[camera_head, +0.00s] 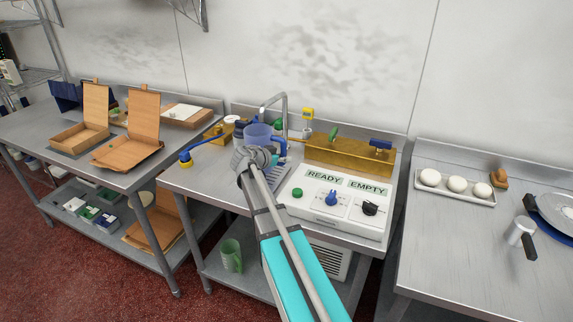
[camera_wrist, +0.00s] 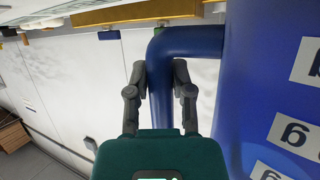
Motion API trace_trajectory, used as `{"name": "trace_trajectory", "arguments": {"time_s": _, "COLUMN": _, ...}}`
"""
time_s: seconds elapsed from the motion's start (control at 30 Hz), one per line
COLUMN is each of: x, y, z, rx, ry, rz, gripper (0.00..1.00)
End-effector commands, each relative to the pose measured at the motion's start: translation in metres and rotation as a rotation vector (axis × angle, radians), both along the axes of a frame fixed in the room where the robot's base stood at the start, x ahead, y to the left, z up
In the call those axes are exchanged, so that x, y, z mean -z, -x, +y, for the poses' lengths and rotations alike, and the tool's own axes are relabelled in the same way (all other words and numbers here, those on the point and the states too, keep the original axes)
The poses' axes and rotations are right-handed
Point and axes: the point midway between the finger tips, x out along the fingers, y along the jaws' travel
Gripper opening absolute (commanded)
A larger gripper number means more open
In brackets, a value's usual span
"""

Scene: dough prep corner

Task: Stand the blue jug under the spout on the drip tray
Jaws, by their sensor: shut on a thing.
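The blue jug (camera_head: 258,136) is at the middle of the central bench in the head view, below the tip of the curved metal spout (camera_head: 274,97). In the wrist view the jug's body (camera_wrist: 275,70) fills the right side, with white labels on it. My gripper (camera_wrist: 160,85) is shut on the jug's handle (camera_wrist: 188,42). In the head view my gripper (camera_head: 256,155) hides part of the jug and its base. The drip tray (camera_head: 281,182) shows partly behind my arm. I cannot tell whether the jug touches it.
A white control panel (camera_head: 333,212) with a green button, knobs and READY and EMPTY signs is right of my arm. A brass-coloured block (camera_head: 345,155) stands behind it. Cardboard boxes (camera_head: 128,122) are on the left bench. A tray of white balls (camera_head: 455,187) is on the right bench.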

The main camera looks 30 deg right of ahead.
Motion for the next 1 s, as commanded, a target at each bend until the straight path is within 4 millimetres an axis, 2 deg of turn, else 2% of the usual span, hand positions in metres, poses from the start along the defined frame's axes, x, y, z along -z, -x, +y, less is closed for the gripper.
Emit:
{"name": "trace_trajectory", "arguments": {"time_s": 0.43, "x": 0.000, "y": -0.001, "z": -0.005, "rx": 0.001, "ry": 0.000, "rz": -0.001, "gripper": 0.00}}
{"name": "trace_trajectory", "arguments": {"time_s": 0.6, "x": 0.000, "y": -0.004, "z": -0.017, "rx": 0.003, "ry": 0.001, "rz": 0.000, "gripper": 0.00}}
{"name": "trace_trajectory", "arguments": {"time_s": 1.0, "x": 0.033, "y": -0.004, "z": -0.017, "rx": 0.002, "ry": 0.001, "rz": 0.000, "gripper": 0.00}}
